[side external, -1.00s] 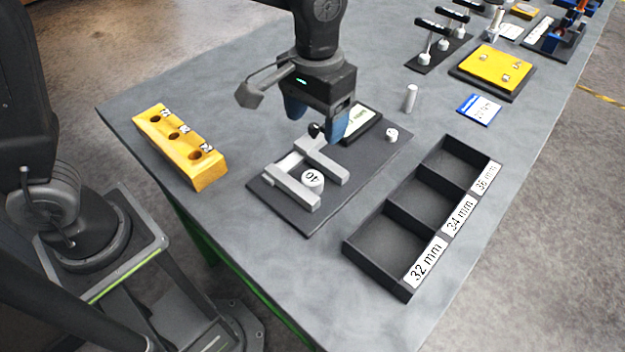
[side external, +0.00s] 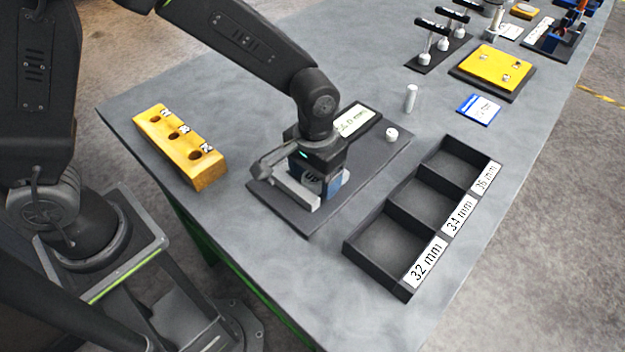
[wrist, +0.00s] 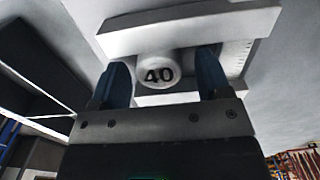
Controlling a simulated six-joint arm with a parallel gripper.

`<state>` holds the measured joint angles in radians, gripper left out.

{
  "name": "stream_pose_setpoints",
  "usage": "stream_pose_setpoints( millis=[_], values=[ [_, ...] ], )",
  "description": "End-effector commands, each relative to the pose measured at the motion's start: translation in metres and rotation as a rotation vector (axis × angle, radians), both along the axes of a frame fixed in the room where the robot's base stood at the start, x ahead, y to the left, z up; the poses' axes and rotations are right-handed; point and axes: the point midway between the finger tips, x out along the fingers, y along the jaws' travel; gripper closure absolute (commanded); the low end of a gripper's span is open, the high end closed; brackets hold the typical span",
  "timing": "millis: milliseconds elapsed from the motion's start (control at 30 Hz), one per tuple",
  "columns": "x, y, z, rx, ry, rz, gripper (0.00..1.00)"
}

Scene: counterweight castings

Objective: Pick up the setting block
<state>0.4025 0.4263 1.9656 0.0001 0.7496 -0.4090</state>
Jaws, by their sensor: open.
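The setting block is a white round piece marked "40" (wrist: 158,72), seen in the wrist view between the two blue fingers of my gripper (wrist: 160,80). The fingers stand on either side of it with small gaps. It sits between the light grey jaws of a caliper-like gauge (wrist: 190,18). In the side view my gripper (side external: 318,188) is low over the gauge (side external: 290,190) and hides the block and most of the gauge.
The gauge rests on a dark plate (side external: 372,165) with a display (side external: 356,120) and a small white cylinder (side external: 391,135). A yellow block with holes (side external: 180,145) stands left. A black three-compartment tray (side external: 385,240) stands right. Another pale cylinder (side external: 411,98) stands behind.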

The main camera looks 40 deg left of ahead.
Motion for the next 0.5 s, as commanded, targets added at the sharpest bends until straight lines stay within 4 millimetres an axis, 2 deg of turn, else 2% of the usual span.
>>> stream_pose_setpoints(
  millis=[267, 500],
  values=[
    [0.0001, 0.0002, -0.0050, 0.000, 0.000, 0.000, 0.29],
    [0.0002, 0.0002, -0.0046, 0.000, -0.001, 0.000, 0.50]
  ],
)
